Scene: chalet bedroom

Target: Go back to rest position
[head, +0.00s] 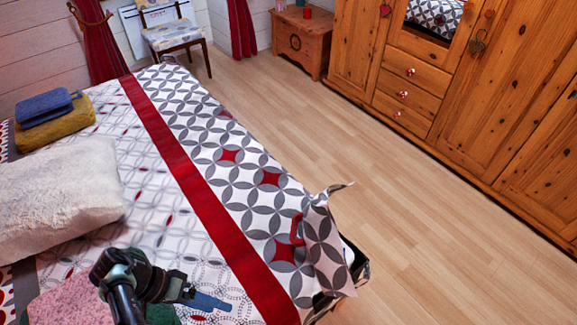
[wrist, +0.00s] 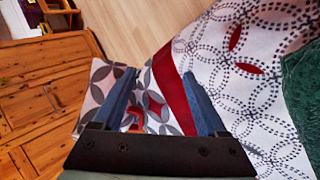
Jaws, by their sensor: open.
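My gripper (head: 212,302) is over the near part of the bed in the head view, at the end of my dark arm. In the wrist view my gripper (wrist: 160,97) shows two blue fingers spread well apart with nothing held between them. The bed's patterned cover (head: 190,125) with a red stripe lies beneath and beyond it. A small red object (head: 297,230) rests on the cover near its right edge, apart from the gripper. It also shows in the wrist view (wrist: 153,104), farther off beyond the fingers.
A white fluffy pillow (head: 60,195) and folded blue and yellow textiles (head: 50,117) lie on the bed's left. A pink textured item (head: 75,305) is by my arm. A wooden wardrobe (head: 440,75), chest (head: 303,40) and chair (head: 173,35) stand beyond. The wooden floor (head: 390,190) is clear.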

